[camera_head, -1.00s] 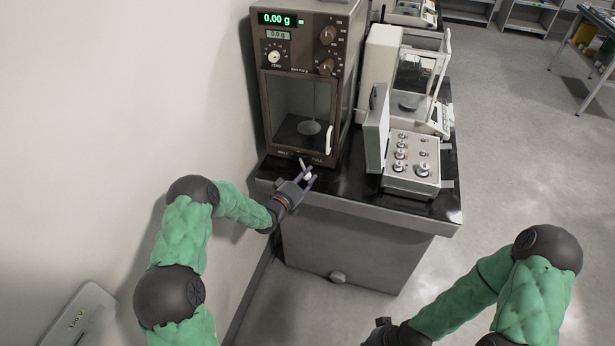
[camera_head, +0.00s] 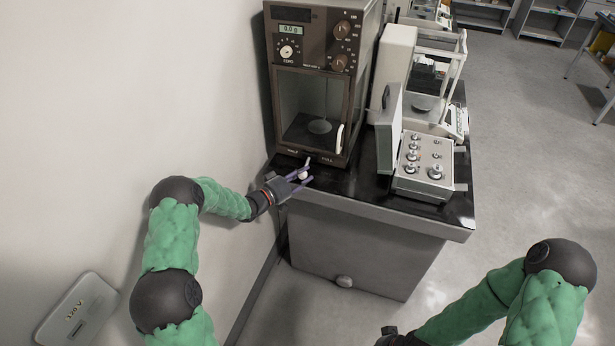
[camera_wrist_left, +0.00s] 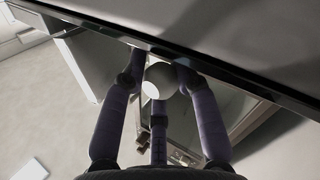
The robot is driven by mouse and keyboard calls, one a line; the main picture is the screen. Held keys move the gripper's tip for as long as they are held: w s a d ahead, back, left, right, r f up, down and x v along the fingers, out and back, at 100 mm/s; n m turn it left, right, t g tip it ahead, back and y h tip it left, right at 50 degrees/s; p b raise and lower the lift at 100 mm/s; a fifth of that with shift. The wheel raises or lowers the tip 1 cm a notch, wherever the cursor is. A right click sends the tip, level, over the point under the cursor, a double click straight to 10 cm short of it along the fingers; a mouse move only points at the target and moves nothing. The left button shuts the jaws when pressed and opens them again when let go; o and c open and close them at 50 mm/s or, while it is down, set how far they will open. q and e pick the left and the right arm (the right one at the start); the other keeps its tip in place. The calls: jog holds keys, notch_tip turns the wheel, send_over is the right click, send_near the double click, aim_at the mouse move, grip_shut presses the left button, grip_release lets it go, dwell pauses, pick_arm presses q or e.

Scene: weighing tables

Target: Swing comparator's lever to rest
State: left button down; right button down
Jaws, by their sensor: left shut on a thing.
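The comparator (camera_head: 313,89) is a tall brown cabinet with a glass-fronted chamber, standing on the black-topped table. Its pale lever (camera_head: 307,161) sticks out below the chamber, between the HALF and FULL markings, and points roughly straight toward the front. My left gripper (camera_head: 303,175) is shut on the lever's round white knob, which also shows between the purple fingers in the left wrist view (camera_wrist_left: 160,80). The upper display (camera_head: 291,14) is dark; the small lower one (camera_head: 291,29) reads about 0.0 g. My right gripper (camera_head: 388,338) is low at the bottom edge, its fingers mostly cut off.
The wall is close on the left. Open floor lies to the right of the table.

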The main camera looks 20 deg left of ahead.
pick_arm(q)
jog(key=shift+a, duration=0.65)
jog(key=c, duration=0.9)
grip_release()
jog(key=shift+d, duration=0.15)
notch_tip(320, 180, up, 10)
jog(key=shift+f, duration=0.1)
